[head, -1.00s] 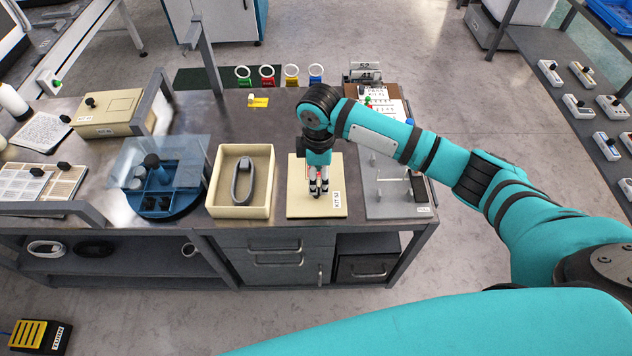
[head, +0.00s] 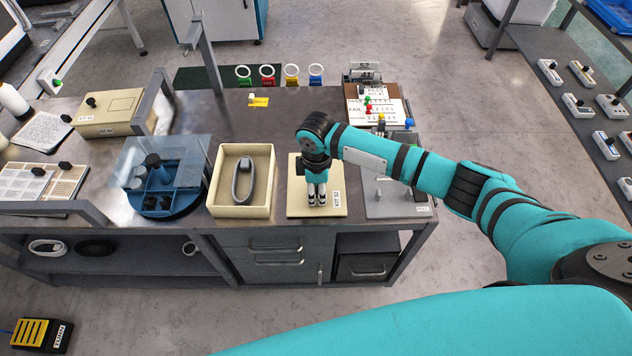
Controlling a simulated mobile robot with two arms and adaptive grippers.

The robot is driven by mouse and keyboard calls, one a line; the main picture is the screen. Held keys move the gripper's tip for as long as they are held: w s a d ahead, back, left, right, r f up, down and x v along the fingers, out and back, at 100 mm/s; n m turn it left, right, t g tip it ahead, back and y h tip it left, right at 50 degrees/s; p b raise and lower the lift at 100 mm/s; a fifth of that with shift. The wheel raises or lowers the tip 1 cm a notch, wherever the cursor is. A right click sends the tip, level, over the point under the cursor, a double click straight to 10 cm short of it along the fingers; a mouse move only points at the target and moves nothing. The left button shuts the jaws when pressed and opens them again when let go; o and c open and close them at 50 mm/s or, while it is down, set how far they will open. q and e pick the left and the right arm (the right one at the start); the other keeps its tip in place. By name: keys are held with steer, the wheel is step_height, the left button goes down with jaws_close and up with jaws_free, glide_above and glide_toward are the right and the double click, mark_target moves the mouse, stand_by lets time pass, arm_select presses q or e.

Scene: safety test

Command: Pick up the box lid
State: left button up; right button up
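The box lid (head: 334,208) is a flat cream panel with a small white label, lying on the bench right of the open box. My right gripper (head: 317,203) points straight down over the middle of the lid, its dark fingertips close together at or just above the surface. The gripper covers the middle of the lid, so any knob there is hidden. I cannot tell whether the fingers hold anything. The open cream box (head: 226,211) stands to the left with a grey loop-shaped part inside. My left gripper is not in view.
A blue round holder with a clear cover (head: 187,160) stands left of the box. A closed cream box (head: 118,112) sits farther left. A grey plate (head: 393,208) and a board with coloured pegs (head: 380,107) lie to the right. Behind the lid the bench is mostly clear.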

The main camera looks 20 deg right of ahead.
jaws_close()
